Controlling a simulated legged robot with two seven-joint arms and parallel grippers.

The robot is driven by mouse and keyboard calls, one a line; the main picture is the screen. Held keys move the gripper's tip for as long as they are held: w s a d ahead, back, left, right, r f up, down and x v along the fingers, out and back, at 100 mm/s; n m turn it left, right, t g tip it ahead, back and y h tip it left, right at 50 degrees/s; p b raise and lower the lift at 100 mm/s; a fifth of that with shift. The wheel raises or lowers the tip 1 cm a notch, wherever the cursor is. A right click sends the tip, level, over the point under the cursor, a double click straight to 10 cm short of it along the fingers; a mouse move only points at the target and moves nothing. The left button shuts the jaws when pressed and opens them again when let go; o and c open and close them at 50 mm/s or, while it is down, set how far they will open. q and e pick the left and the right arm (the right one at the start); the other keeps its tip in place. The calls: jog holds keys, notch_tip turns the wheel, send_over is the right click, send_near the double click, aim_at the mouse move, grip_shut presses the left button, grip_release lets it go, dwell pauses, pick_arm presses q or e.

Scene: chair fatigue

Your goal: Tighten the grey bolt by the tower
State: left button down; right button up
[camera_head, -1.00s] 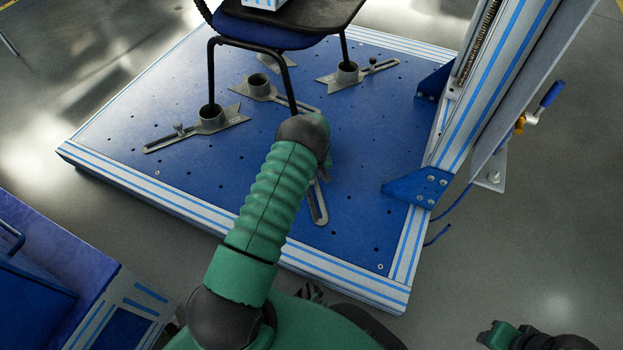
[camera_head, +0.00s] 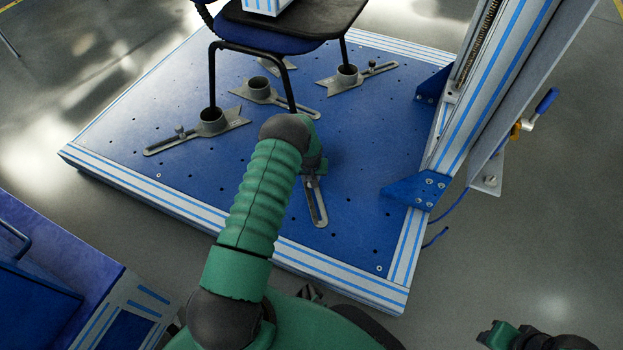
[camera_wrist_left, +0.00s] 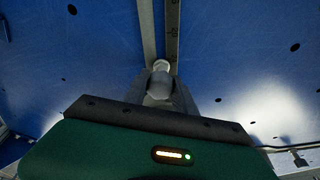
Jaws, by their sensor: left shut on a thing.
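The grey bolt (camera_wrist_left: 161,66) shows in the left wrist view as a pale round head over the slot of a grey slotted bracket (camera_wrist_left: 173,30). My left gripper (camera_wrist_left: 160,82) is shut on the bolt, with its fingers around the head. In the head view my left gripper (camera_head: 312,172) reaches down over the bracket (camera_head: 318,208) nearest the tower (camera_head: 480,110); my wrist hides the bolt and part of the bracket there. A green and black part of my right arm (camera_head: 515,337) shows at the bottom right, and its fingers cannot be made out.
A chair (camera_head: 285,35) stands on the blue base plate (camera_head: 355,215), its legs in grey cup brackets (camera_head: 211,121). A blue gusset (camera_head: 418,188) joins the tower to the plate. A blue cabinet (camera_head: 50,270) stands at the lower left. The plate's front right is clear.

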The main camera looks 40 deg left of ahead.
pick_arm(q)
jog(key=shift+s+a+m+h, duration=0.15)
jog(key=shift+m+h, duration=0.15)
jog(key=shift+m, duration=1.9)
jog(key=shift+f+t, duration=0.1)
jog(key=shift+t, duration=0.2)
jog(key=m+h, duration=0.1)
jog(key=m, duration=0.2)
jog(key=shift+f, duration=0.1)
jog(key=shift+m, duration=0.5)
